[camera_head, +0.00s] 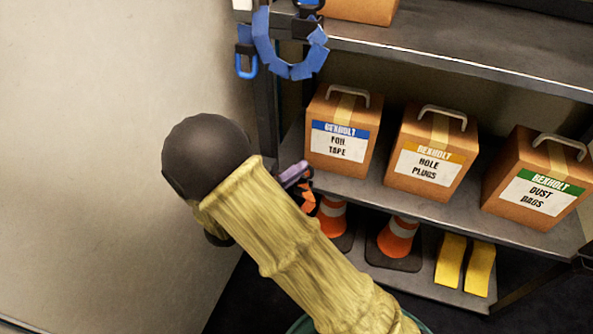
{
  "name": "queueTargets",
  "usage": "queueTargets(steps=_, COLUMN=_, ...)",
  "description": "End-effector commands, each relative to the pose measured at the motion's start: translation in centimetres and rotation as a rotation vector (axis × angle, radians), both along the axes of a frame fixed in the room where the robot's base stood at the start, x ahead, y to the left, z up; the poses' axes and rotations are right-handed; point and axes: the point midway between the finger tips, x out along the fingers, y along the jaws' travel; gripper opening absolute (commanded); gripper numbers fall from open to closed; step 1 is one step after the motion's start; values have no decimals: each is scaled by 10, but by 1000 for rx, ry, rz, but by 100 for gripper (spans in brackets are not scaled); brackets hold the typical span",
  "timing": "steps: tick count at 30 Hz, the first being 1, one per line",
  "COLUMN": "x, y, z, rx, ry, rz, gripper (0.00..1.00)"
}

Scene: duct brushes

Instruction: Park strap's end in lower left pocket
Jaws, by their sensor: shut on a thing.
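My gripper is out of sight; my own yellow-sleeved arm with its dark round joint covers the middle of the view. A blue segmented strap (272,58) hangs in a loop by the shelf's left post, with dark fittings at its top. A blue clip (246,65) hangs at its left. A small purple piece (293,173) and an orange segmented piece (307,198) with dark parts show just past my sleeve; I cannot tell what they belong to. I see no pocket that I can make out as the lower left one.
A grey shelf rack (440,62) stands at the right. Its middle shelf holds a foil tape box (341,118), a hole plugs box (432,137) and a dust bags box (537,167). Below are orange cones (398,238) and yellow blocks (451,262). A bare wall (90,140) fills the left.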

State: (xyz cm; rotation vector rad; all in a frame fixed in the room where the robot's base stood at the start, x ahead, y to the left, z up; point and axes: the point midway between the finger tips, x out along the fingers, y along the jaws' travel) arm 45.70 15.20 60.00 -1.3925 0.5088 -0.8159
Motion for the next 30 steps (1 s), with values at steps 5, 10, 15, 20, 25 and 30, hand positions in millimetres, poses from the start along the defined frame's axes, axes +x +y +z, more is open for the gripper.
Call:
queueTargets(steps=5, x=0, y=0, z=-4, rx=0, ry=0, rz=1, gripper=0)
queueTargets(steps=10, x=0, y=1, z=-6, rx=0, ry=0, rz=2, gripper=0)
queueTargets(steps=15, x=0, y=1, z=-9, rx=0, ry=-1, rz=3, gripper=0)
queueTargets(steps=20, x=-1, y=2, z=-12, rx=0, ry=-1, rz=3, gripper=0)
queueTargets(steps=25, x=-1, y=2, z=-14, rx=0, ry=-1, rz=3, gripper=0)
queueTargets(steps=30, x=0, y=2, z=-16, rx=0, ry=-1, rz=3, gripper=12)
